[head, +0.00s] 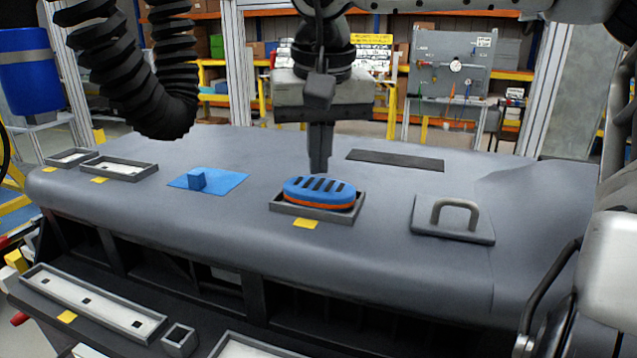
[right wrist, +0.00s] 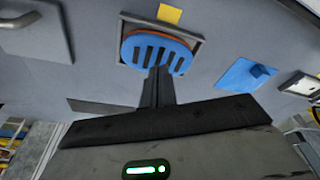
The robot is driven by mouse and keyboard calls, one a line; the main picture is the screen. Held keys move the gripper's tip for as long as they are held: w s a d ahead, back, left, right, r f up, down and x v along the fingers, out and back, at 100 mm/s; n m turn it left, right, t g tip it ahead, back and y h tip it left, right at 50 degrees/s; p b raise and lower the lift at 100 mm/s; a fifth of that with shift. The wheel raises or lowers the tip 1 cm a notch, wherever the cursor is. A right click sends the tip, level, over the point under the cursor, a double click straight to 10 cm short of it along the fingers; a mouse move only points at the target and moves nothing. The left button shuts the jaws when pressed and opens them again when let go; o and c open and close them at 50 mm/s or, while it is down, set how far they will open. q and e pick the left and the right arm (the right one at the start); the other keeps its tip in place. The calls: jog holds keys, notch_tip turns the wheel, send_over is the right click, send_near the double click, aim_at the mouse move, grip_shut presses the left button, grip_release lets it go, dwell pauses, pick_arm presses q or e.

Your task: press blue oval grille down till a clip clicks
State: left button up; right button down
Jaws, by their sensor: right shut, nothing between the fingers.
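The blue oval grille (head: 318,190) has dark slots and an orange lower rim. It sits in a grey rectangular frame (head: 290,209) on the dashboard top, and its orange rim shows above the frame's edge. My right gripper (head: 319,168) points down with its fingers together and empty, just behind the grille in the head view. In the right wrist view the grille (right wrist: 166,50) lies beyond the closed fingertips (right wrist: 158,72), which overlap its near edge. I cannot tell whether they touch it. The clip is not visible. My left gripper is not in view.
A blue plate with a small block (head: 197,180) lies to the left, and a plate with a grey handle (head: 455,216) to the right. Two empty frames (head: 122,169) stand at far left. A dark flat strip (head: 395,160) lies behind. The dashboard between them is clear.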

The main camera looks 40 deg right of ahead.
jog(key=shift+f, duration=0.1)
jog(key=shift+f+b, duration=0.5)
jog(key=shift+f, duration=0.2)
dwell(0.4)
jog(key=shift+s+f, duration=0.1)
jog(key=shift+f, duration=0.3)
dwell(0.5)
jog(key=shift+f, duration=0.1)
dwell(1.0)
